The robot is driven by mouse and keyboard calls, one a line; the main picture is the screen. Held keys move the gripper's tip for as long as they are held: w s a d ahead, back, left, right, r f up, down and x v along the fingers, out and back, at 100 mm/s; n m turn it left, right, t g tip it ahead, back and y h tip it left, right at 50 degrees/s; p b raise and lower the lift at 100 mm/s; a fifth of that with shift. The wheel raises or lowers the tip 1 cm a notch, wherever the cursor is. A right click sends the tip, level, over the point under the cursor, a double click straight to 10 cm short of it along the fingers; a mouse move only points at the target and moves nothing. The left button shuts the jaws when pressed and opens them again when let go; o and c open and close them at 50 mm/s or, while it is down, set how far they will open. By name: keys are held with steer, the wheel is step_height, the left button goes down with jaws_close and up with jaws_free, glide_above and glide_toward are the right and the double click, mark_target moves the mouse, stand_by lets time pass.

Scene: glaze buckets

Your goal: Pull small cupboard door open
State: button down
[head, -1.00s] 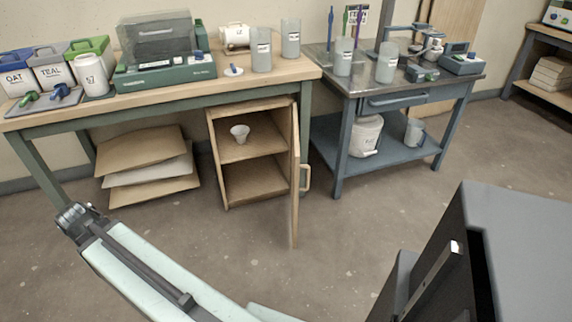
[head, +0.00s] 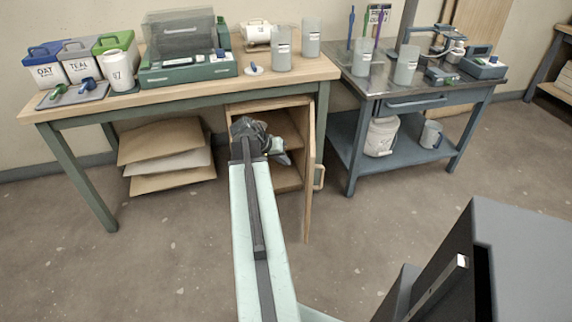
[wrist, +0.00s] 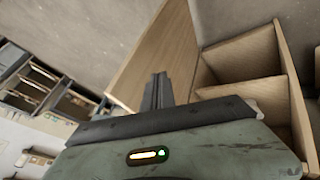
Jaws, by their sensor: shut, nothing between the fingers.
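The small wooden cupboard (head: 262,103) stands under the workbench with its front open and its shelf showing. Its door (head: 310,190) stands swung well out toward me from the right side, seen nearly edge-on. The door handle (head: 319,177) is on the door's outer, right-hand face. My gripper (head: 283,157) is in front of the cupboard opening, left of the door, on its inner side.
The wooden workbench (head: 190,92) with bins and jars is above the cupboard. A blue metal cart (head: 350,140) stands close to the right of the door. The floor in front is clear.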

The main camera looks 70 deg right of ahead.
steer(key=s+d+f+b, duration=0.3)
steer(key=s+d+f, duration=0.1)
steer(key=s+f, duration=0.1)
steer(key=shift+s+d+b, duration=0.3)
steer(key=shift+s+d, duration=0.05)
